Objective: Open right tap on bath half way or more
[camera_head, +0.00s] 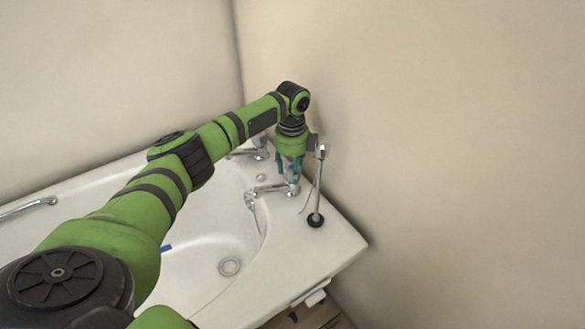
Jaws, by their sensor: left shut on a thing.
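The white bath (335,250) stands in the corner. The right tap (272,188) is at its far right, with a chrome spout pointing left over the basin. My left gripper (290,175) reaches down from above onto the top of this tap. Its teal fingers are shut on the tap's handle, which they mostly hide. I cannot tell how far the handle is turned, and no water stream is clear at the spout. Another chrome tap (246,153) is farther back, partly behind my left arm. My right gripper is not in view.
A chrome hand-shower post (318,187) with a black base stands close to the right of my left gripper. The beige wall (450,140) is just behind it. A chrome rail (28,206) is at the left.

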